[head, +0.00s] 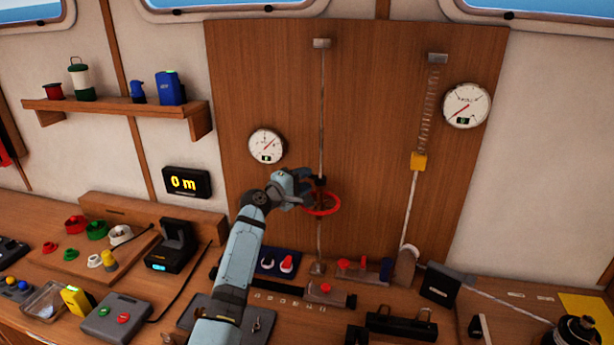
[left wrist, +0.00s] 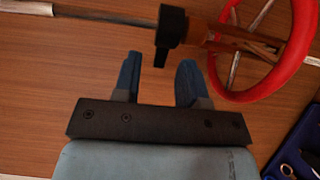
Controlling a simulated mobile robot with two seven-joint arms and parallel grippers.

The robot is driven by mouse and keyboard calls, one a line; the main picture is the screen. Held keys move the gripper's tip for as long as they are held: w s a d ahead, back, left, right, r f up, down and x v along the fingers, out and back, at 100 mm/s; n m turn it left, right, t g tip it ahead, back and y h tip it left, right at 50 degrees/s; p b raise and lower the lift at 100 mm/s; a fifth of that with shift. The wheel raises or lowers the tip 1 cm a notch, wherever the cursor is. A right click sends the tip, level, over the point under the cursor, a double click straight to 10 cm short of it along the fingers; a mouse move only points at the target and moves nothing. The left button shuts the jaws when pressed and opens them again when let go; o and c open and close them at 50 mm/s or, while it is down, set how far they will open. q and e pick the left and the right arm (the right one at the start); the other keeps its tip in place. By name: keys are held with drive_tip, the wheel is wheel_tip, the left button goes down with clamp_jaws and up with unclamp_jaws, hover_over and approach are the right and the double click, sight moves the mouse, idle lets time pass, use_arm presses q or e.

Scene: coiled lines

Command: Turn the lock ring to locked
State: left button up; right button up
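A black collar with a protruding tab (left wrist: 172,30), which looks like the lock ring, sits around the thin rod beside the red handwheel (left wrist: 312,45). In the head view the red handwheel (head: 322,210) is on the vertical rod of the wooden panel, and my left gripper partly hides the collar (head: 320,183). My left gripper (head: 304,178) is beside the collar. In the left wrist view its two blue fingers (left wrist: 158,72) are apart with nothing between them. My right gripper is not in view.
The wooden panel (head: 370,130) also bears two round gauges (head: 266,145) (head: 466,105) and a spring line with a yellow block (head: 418,162). A display (head: 187,183) reads 0 m.

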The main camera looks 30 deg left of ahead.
use_arm(q)
drive_tip(key=shift+w+d, duration=0.2)
drive_tip(key=shift+w, duration=0.5)
clamp_jaws()
drive_tip(key=shift+f+b, duration=0.15)
drive_tip(key=shift+b, duration=0.2)
drive_tip(key=m+g+h+b, duration=0.1)
drive_tip(key=h+b, duration=0.1)
drive_tip(key=w+m+g+h+b, duration=0.1)
drive_tip(key=m+h+b, duration=0.1)
drive_tip(key=b, duration=0.1)
drive_tip(key=shift+r, duration=0.2)
unclamp_jaws()
